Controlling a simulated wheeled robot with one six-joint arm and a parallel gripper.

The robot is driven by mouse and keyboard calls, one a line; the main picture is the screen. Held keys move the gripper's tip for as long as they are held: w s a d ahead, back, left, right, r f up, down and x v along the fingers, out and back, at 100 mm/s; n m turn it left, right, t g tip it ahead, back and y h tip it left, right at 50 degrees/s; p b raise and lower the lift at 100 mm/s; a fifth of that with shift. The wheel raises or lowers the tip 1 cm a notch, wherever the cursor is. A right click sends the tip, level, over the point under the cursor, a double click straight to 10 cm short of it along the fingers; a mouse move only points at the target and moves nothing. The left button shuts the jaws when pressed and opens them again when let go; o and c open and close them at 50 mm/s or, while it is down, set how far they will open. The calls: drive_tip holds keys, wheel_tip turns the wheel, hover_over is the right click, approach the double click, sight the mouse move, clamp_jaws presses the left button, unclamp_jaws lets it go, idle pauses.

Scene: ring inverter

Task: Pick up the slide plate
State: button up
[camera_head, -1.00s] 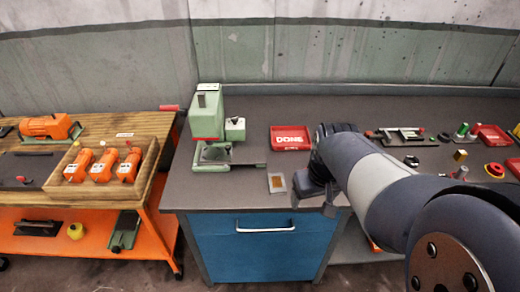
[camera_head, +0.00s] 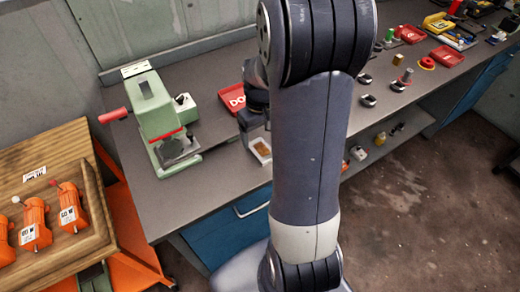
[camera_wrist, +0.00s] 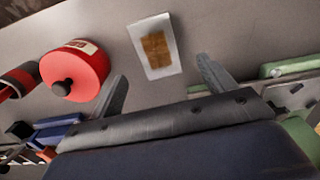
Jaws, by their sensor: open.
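The slide plate, a small pale plate with a brown square in its middle, lies flat on the grey bench (camera_head: 205,120). In the head view the slide plate (camera_head: 262,149) is beside my arm, which covers part of the area around it. In the wrist view the slide plate (camera_wrist: 155,47) lies beyond the gap between my fingers. My gripper (camera_wrist: 163,84) is open and empty, its two grey fingers spread on either side of the plate's line and apart from it. My arm largely hides the gripper in the head view.
A green machine (camera_head: 160,115) with a red handle stands left of the plate. A red tray marked DONE (camera_head: 231,98) lies behind the plate. A red round part with a black knob (camera_wrist: 75,72) is left in the wrist view. Small parts lie on the right of the bench.

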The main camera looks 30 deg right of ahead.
sight(262, 149)
drive_tip(key=shift+s+d+f+p, duration=0.1)
drive_tip(key=shift+s+f+p, duration=0.1)
drive_tip(key=shift+f, duration=1.25)
drive_tip(key=shift+s+d+f+p, duration=0.1)
drive_tip(key=shift+s+f+p, duration=0.1)
drive_tip(key=shift+f, duration=1.2)
drive_tip(key=shift+c, duration=0.2)
drive_tip(key=c, duration=1.4)
drive_tip(key=shift+w, duration=0.1)
drive_tip(key=shift+c, duration=0.3)
drive_tip(key=shift+r, duration=0.15)
